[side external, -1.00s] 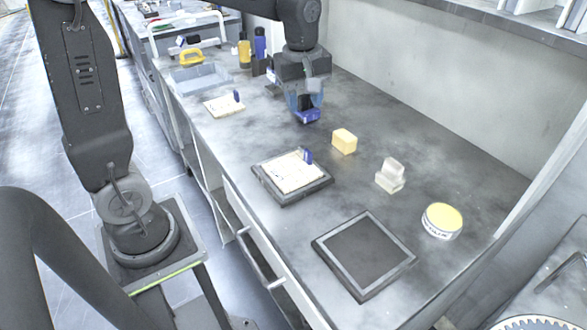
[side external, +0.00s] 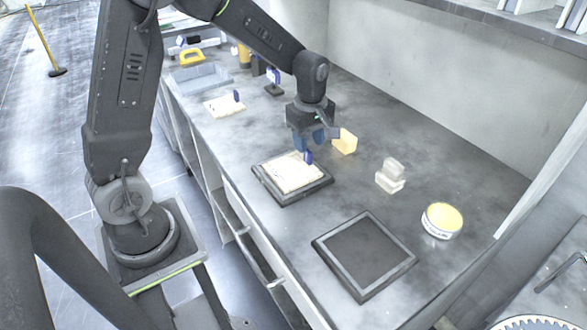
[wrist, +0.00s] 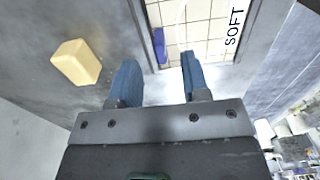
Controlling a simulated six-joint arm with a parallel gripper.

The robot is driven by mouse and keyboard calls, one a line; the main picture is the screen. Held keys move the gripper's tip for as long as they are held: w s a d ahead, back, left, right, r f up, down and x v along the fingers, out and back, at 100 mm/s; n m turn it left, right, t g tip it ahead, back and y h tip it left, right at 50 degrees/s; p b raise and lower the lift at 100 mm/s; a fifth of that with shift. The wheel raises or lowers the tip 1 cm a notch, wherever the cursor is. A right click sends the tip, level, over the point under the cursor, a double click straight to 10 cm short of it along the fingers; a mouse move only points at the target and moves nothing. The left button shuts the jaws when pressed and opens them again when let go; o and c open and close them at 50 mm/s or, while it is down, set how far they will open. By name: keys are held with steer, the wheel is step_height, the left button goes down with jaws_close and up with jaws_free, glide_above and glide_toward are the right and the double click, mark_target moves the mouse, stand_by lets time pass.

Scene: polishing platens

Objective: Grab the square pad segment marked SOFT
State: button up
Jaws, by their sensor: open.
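The square pad segment (side external: 285,180) is cream with a grid of grooves and lies in a dark square platen frame (side external: 288,202) on the bench. A small blue tab (side external: 309,158) stands up from it. In the wrist view the pad (wrist: 208,28) shows the word SOFT along its right edge, and the blue tab (wrist: 159,46) shows at its left part. My gripper (wrist: 160,66) is open and empty, with blue fingers apart. In the side view my gripper (side external: 316,143) hangs just above the pad's far edge, near the tab.
A yellow block (side external: 345,142) stands close right of my gripper. Clear stacked blocks (side external: 390,176) and a round yellow-topped tin (side external: 442,220) are farther right. An empty square platen (side external: 364,256) lies in front. Another cream pad (side external: 222,108) with a blue tab lies behind left.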

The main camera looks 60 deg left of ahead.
mark_target(309, 152)
steer(key=shift+f, duration=2)
steer(key=shift+c, duration=0.3)
jaws_close()
